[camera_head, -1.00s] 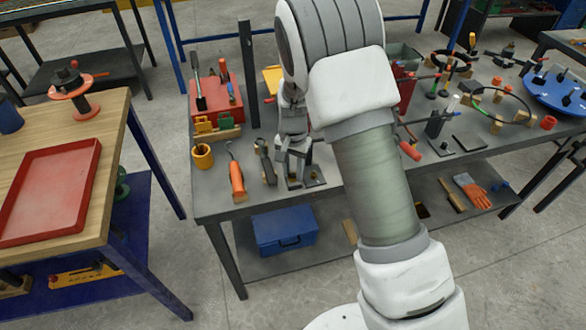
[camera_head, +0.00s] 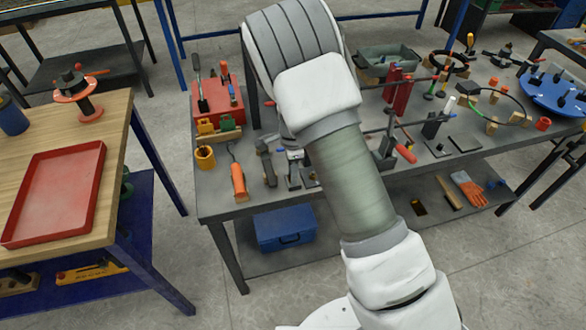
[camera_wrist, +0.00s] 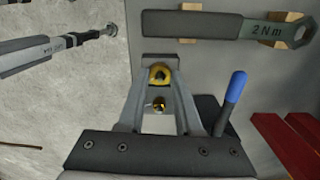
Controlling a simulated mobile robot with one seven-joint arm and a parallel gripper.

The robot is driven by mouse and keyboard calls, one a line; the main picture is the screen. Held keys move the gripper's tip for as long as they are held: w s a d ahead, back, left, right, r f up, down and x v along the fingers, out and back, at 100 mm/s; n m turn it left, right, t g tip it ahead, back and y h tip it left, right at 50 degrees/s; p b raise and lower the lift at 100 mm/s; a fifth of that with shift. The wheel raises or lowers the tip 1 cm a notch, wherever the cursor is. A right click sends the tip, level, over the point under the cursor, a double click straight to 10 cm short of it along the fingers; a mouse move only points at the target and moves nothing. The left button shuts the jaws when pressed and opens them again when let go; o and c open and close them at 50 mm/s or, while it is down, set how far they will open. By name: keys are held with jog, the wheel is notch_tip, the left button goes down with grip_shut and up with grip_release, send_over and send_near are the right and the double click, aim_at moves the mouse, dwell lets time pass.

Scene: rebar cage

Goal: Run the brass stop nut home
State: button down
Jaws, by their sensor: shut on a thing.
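In the wrist view, a yellow brass piece (camera_wrist: 160,74), which looks like the stop nut, sits between the tips of my gripper (camera_wrist: 160,65). The fingers converge around it and are shut on it. A smaller round brass piece (camera_wrist: 158,104) shows in the gap between the fingers, closer to the palm; I cannot tell whether it is a stud end or another part. How far the nut sits along any thread is hidden. In the head view, my arm covers most of the gripper, low over the left part of the grey bench (camera_head: 222,196).
A flat spanner marked 2 N m (camera_wrist: 230,26) lies on wooden blocks ahead. A blue-tipped lever (camera_wrist: 236,88) stands close right of the fingers, with red blocks (camera_wrist: 283,140) beyond. A metal tool (camera_wrist: 55,50) is at left. An orange-handled tool (camera_head: 238,180) lies near the bench's front edge.

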jog(key=shift+m+p, duration=0.85)
jog(key=shift+m, duration=1.25)
jog(key=c, duration=0.6)
grip_release()
jog(key=shift+r+p, duration=0.55)
jog(key=shift+r, duration=8.2)
